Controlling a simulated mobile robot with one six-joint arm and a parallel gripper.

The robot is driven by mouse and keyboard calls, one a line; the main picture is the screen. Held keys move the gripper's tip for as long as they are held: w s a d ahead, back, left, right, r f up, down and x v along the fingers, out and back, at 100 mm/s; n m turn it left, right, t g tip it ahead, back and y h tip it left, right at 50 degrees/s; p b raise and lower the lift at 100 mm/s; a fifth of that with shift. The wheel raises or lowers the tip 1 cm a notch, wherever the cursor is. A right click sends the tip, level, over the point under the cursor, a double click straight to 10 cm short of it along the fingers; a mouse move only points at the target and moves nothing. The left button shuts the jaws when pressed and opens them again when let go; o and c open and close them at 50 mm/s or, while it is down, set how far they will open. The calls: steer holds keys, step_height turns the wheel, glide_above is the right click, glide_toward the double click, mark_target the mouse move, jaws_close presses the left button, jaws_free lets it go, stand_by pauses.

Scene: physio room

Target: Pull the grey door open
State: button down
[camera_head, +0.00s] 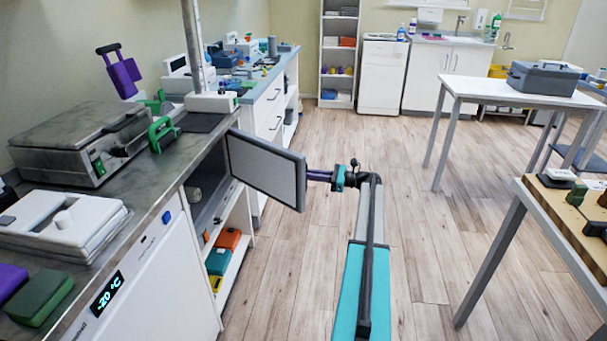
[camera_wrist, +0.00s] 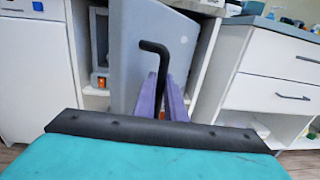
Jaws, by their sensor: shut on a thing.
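The grey door (camera_head: 265,168) stands swung out from the counter front, with a pale inner panel and a dark grey rim. Part of the dark compartment (camera_head: 208,188) behind it shows to its left. In the wrist view the door (camera_wrist: 185,50) is a plain grey face with a bent black handle (camera_wrist: 155,47). My gripper (camera_head: 312,175) is at the door's right edge in the head view. Its purple fingers (camera_wrist: 163,100) are shut on the handle in the wrist view. The handle's lower part is hidden between the fingers.
Below the door an open shelf holds an orange box (camera_head: 228,239) and a teal box (camera_head: 219,262). A white freezer (camera_head: 150,290) stands at the left. Tables (camera_head: 500,92) stand at the right. The wooden floor (camera_head: 405,185) between is clear apart from my arm.

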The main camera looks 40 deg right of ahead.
steer(key=shift+s+d+f, duration=0.1)
steer(key=shift+s+f, duration=0.25)
steer(key=shift+f, duration=0.05)
steer(key=c, duration=1.8)
jaws_free()
steer(key=shift+w+a+r, duration=0.2)
steer(key=shift+w, duration=0.05)
steer(key=p+v, duration=0.1)
steer(key=v, duration=1.2)
steer(key=shift+s+d, duration=0.3)
